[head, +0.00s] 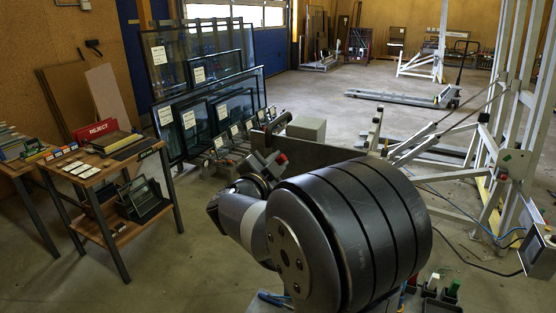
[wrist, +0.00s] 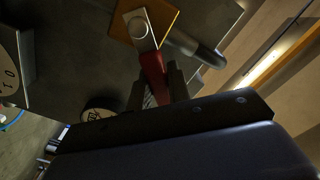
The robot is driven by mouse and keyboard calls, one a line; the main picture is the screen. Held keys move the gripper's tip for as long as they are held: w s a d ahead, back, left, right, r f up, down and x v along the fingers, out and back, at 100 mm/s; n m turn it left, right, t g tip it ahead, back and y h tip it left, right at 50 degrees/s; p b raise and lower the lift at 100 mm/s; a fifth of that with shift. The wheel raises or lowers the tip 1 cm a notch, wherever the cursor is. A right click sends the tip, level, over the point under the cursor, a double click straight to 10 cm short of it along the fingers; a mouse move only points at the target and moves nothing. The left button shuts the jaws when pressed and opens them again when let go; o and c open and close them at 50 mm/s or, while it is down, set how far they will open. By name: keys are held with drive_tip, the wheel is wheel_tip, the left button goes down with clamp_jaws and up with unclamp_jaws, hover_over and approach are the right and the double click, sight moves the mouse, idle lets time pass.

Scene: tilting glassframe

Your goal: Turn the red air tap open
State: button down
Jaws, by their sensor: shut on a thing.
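The red air tap (wrist: 153,66) shows in the wrist view as a red lever on a silver hub with a round bolt head (wrist: 138,28). The hub sits over an orange-yellow plate (wrist: 166,18) on a dark grey panel (wrist: 80,50). My gripper (wrist: 157,90) has one finger on each side of the lever's lower part and is shut on it. The lever's far end is hidden by the gripper body. In the head view my own arm covers much of the middle, and I cannot make out the tap clearly there.
A dark grey pipe (wrist: 197,48) runs beside the hub, and a round dial (wrist: 10,68) is at the left. In the head view, framed glass panes (head: 200,60) stand behind the arm, a wooden table (head: 105,165) is left, and a metal frame (head: 505,130) is right.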

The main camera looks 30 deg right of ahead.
drive_tip(key=c, duration=1.3)
unclamp_jaws()
drive_tip(key=b+v, duration=0.1)
drive_tip(key=v, duration=0.9)
drive_tip(key=shift+s+a+b, duration=0.3)
drive_tip(key=shift+b, duration=0.1)
drive_tip(key=shift+c, duration=0.5)
